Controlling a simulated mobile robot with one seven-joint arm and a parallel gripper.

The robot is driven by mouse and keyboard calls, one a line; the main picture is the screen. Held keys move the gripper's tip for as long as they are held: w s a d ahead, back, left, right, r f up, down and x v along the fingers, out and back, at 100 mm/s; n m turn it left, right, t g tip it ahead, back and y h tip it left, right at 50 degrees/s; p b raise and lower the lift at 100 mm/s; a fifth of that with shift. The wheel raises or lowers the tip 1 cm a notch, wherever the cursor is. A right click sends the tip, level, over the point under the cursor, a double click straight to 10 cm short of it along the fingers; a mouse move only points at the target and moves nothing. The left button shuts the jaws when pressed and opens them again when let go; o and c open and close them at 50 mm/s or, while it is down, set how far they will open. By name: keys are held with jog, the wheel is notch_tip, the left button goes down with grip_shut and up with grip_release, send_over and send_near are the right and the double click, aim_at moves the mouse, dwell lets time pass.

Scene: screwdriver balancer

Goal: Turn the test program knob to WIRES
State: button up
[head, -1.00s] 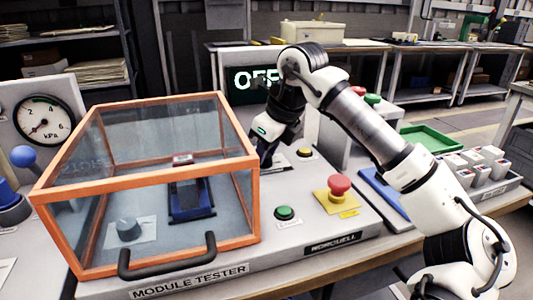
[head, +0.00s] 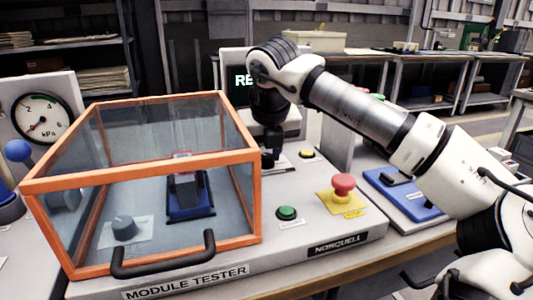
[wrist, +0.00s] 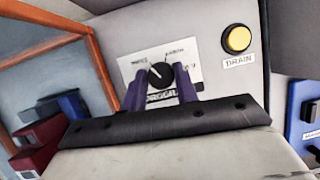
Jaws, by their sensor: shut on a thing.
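The test program knob (wrist: 160,74) is a black dial with a white pointer on a white label plate (wrist: 190,62). It shows in the wrist view, with the pointer aimed up and to the left. The small position words around it are too blurred to read surely. My gripper (wrist: 160,92) is shut on this knob, one dark finger on each side. In the head view my gripper (head: 271,158) points down at the panel right of the orange-framed cover (head: 258,157), and the knob is hidden there.
A yellow DRAIN button (wrist: 236,39) is right of the knob. A green button (head: 287,213) and a red mushroom button (head: 343,184) sit nearer the front. The closed clear cover holds a blue fixture (head: 190,205) and a grey knob (head: 124,227). A screen (head: 240,82) behind my arm shows "RE".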

dwell(0.5)
jog(key=o, duration=1)
jog(key=shift+r, duration=0.1)
jog(key=p+v, duration=0.2)
jog(key=v, duration=1.1)
jog(key=shift+s+a+r, duration=0.1)
jog(key=shift+r, duration=0.25)
